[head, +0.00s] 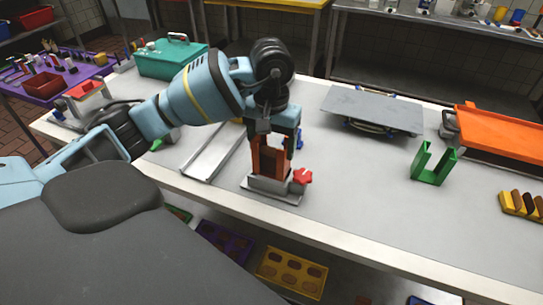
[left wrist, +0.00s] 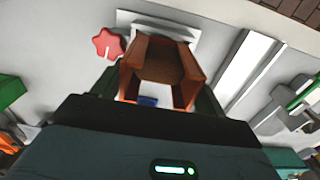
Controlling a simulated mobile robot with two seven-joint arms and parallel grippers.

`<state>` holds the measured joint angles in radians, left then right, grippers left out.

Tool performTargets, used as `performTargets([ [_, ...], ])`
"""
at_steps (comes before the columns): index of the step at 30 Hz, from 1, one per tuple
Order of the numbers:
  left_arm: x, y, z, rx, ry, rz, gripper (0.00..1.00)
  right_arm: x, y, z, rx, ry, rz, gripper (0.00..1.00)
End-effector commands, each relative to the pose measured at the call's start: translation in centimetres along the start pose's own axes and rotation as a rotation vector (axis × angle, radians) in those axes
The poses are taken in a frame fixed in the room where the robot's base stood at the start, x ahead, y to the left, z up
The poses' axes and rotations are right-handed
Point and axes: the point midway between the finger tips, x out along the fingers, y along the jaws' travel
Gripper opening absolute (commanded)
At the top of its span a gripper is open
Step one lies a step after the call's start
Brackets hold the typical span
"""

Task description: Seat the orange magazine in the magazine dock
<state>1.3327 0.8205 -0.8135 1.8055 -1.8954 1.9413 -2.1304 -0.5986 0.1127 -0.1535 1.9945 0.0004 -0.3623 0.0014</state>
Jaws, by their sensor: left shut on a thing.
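The orange magazine (head: 264,160) is an upright, open-fronted holder, reddish-orange in shade. My left gripper (head: 274,138) is shut on its upper part from above. The magazine dock (head: 274,194) is a grey base with a red star knob (head: 302,176) at its right, near the table's front edge. The magazine stands upright over the dock, its lower end at the dock's grey walls; I cannot tell whether it is fully down. The left wrist view looks down into the magazine (left wrist: 188,72), with the red knob (left wrist: 108,43) beside it. My right gripper is not in view.
A sloping metal chute (head: 210,152) lies just left of the dock. A green U-shaped holder (head: 432,172), a raised grey plate (head: 372,108) and an orange tray (head: 500,132) stand to the right. A teal toolbox (head: 170,60) is behind left.

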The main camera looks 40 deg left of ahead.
Motion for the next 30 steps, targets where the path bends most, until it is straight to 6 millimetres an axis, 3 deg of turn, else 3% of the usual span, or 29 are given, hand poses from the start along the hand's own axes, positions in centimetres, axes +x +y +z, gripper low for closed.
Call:
performTargets([
  [5,0.3,0.0,0.0,0.000,0.000,0.000,0.42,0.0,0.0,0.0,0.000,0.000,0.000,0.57],
  [14,3.6,0.0,0.0,0.000,0.000,0.001,0.42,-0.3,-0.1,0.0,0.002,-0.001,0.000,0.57],
  [26,4.2,0.0,0.0,0.001,0.000,-0.001,0.42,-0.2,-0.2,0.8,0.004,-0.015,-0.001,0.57],
  [27,4.2,0.0,0.0,0.001,0.000,-0.001,0.76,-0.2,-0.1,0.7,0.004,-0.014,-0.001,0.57],
  [30,4.1,0.0,0.0,0.001,0.000,0.000,0.89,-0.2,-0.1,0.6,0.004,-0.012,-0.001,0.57],
])
